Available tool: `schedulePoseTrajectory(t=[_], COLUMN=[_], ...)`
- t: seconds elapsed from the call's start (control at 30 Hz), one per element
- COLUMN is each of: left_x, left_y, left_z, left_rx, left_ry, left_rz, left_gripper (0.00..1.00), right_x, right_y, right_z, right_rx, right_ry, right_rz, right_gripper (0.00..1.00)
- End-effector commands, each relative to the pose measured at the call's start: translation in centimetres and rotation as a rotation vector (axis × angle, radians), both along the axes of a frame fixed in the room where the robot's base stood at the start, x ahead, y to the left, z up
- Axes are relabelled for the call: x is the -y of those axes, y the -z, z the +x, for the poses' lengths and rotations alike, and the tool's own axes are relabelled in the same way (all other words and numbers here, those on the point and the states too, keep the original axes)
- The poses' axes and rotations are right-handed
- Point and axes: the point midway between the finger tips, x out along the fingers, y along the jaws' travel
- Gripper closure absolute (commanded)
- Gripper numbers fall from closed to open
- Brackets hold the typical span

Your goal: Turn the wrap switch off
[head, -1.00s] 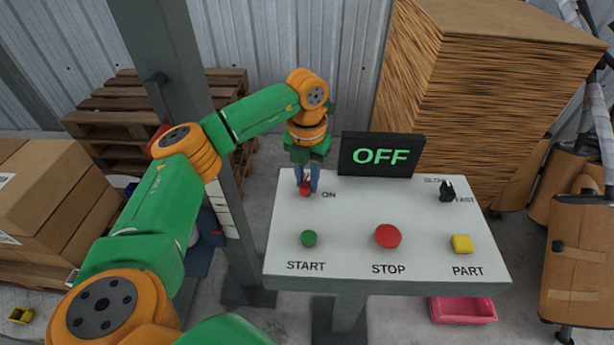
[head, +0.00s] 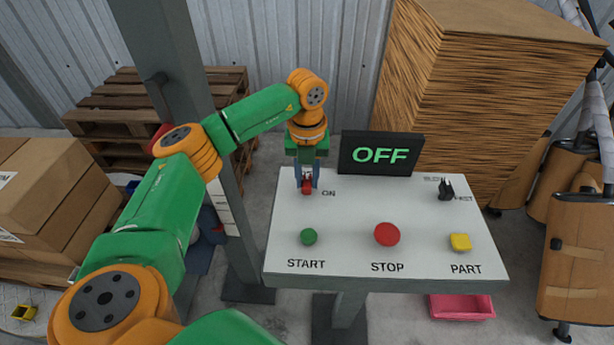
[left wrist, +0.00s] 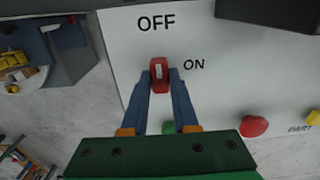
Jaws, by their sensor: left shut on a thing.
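The red wrap switch (head: 307,187) sits at the back left of the white control panel (head: 345,208), beside the ON label. In the left wrist view the red knob (left wrist: 159,69) has a pale stripe running roughly up and down the picture. The OFF label is above it and ON is to its right. My left gripper (left wrist: 161,78) is shut on the knob, one blue finger on each side. It also shows in the head view (head: 307,184), pointing down at the switch. The display (head: 381,155) reads OFF in green. My right gripper is not in view.
The panel also has a green START button (head: 308,237), a red STOP button (head: 387,234), a yellow PART button (head: 460,242) and a black speed switch (head: 446,189). The display stands behind the panel, right of my gripper. A grey post (head: 178,80) rises behind my arm.

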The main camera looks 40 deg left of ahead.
Motion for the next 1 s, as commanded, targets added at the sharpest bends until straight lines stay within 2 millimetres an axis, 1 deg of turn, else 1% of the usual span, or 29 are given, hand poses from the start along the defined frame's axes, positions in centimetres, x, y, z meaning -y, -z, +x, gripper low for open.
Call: schedulePoseTrajectory(t=[0.23,0.27,0.3,0.33,0.37,0.67,0.77,0.9,1.0], left_x=[0.0,0.0,0.0,0.0,0.0,0.0,0.0,0.0,0.0], left_y=[0.1,0.1,0.1,0.1,0.1,-0.2,-1.7,-4.8,-6.3], left_z=[-0.1,-0.1,0.0,0.0,0.0,0.0,0.1,0.1,0.1], left_rx=[-0.002,-0.002,-0.002,-0.002,-0.002,0.000,0.005,0.004,0.001], left_ry=[-0.001,-0.001,-0.001,-0.001,-0.001,0.000,-0.001,0.001,-0.001], left_rz=[0.000,0.000,0.000,0.000,0.000,0.000,0.000,-0.001,0.000], left_gripper=[1.00,0.67,0.56,0.48,0.43,0.43,0.43,0.43,0.43], right_x=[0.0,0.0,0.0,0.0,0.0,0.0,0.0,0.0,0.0], right_y=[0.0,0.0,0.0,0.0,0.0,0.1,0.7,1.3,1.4], right_z=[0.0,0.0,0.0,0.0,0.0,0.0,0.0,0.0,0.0], right_rx=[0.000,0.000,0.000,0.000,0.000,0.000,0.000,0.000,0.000], right_ry=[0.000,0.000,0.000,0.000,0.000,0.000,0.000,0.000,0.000], right_rz=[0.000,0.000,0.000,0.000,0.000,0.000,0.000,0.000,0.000], right_gripper=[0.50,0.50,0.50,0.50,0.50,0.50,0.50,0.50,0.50])
